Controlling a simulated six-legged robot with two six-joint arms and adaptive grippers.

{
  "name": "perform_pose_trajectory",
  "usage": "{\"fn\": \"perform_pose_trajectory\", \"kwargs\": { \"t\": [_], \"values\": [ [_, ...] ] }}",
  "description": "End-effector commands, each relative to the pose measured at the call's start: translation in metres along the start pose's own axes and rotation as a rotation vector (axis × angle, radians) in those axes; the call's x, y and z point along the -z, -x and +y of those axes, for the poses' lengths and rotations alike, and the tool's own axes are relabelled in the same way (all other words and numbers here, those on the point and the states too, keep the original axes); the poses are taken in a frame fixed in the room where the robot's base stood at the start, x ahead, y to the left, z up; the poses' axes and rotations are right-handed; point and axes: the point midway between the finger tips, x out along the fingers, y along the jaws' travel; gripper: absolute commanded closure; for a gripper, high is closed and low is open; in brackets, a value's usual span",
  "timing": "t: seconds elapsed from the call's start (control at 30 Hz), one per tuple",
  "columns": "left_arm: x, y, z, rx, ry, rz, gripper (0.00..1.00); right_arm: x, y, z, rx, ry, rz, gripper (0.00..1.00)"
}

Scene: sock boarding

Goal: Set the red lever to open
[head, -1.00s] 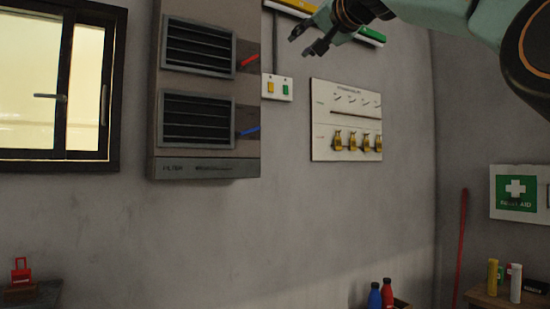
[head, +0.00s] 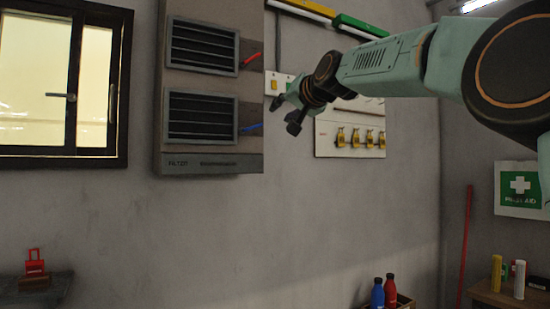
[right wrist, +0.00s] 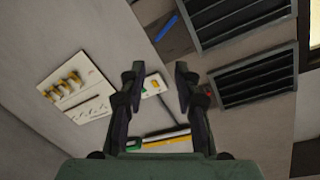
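The red lever (head: 250,60) sticks out from the right side of the wall-mounted filter cabinet (head: 210,167), beside the upper vent, its free end tilted up to the right. A blue lever (head: 250,127) sits below it beside the lower vent and also shows in the right wrist view (right wrist: 167,28). My right gripper (head: 285,115) is in front of the wall, right of the cabinet and below the red lever. Its fingers are apart and empty in the right wrist view (right wrist: 157,72). My left gripper is not in view.
A switch plate (head: 273,86) is partly behind my right gripper. A white panel with brass padlocks (head: 325,140) hangs to the right, partly covered by my arm. Yellow and green bars (head: 345,20) run above.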

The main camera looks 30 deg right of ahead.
Motion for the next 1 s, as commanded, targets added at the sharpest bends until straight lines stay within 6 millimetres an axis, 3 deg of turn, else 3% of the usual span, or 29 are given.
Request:
{"fn": "perform_pose_trajectory", "kwargs": {
  "t": [0.6, 1.0],
  "values": [
    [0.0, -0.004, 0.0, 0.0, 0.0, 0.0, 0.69, -0.087, -0.04, 0.035, -0.049, 0.057, -0.069, 0.68],
    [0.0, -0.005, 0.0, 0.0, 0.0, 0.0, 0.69, -0.1, -0.044, 0.041, -0.056, 0.066, -0.078, 0.68]
  ]
}}
